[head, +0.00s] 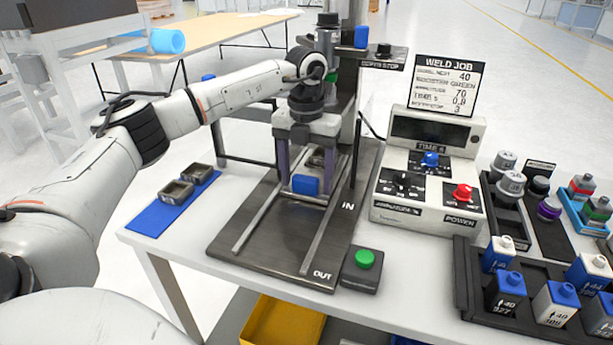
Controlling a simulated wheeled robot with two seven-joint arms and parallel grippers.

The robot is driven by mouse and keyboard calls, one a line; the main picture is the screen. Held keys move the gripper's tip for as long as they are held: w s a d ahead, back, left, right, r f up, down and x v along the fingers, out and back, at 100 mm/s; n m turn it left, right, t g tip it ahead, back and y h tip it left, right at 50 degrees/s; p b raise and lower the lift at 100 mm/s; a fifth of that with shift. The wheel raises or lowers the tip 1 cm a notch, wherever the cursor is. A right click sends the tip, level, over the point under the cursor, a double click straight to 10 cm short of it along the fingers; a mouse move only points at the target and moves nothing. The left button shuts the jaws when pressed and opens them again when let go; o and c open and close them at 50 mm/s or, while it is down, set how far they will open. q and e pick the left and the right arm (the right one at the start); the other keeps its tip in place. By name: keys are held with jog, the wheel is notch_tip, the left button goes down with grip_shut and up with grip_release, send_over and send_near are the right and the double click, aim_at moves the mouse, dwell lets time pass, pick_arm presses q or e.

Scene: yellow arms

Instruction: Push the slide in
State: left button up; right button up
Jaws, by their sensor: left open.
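The dark base plate (262,252) of the welding station carries two parallel metal rails (325,238), with "IN" marked toward the back and "OUT" at the front edge. A blue block (305,185), which looks like part of the slide, sits between the rails near the "IN" end. My left gripper (306,198) points down over the rails. Its two purplish fingers are spread apart, one on each side of the blue block; I cannot tell whether they touch it. The gripper body hides most of the slide behind the block. My right gripper is out of view.
A control box (428,170) with knobs stands to the right, and a green button (365,259) is by "OUT". Small grey trays (177,191) lie on a blue mat (155,219) at left. A post rises behind the gripper.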

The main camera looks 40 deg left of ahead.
pick_arm(q)
jog(key=shift+r, duration=0.1)
notch_tip(320, 180, up, 10)
dwell(0.4)
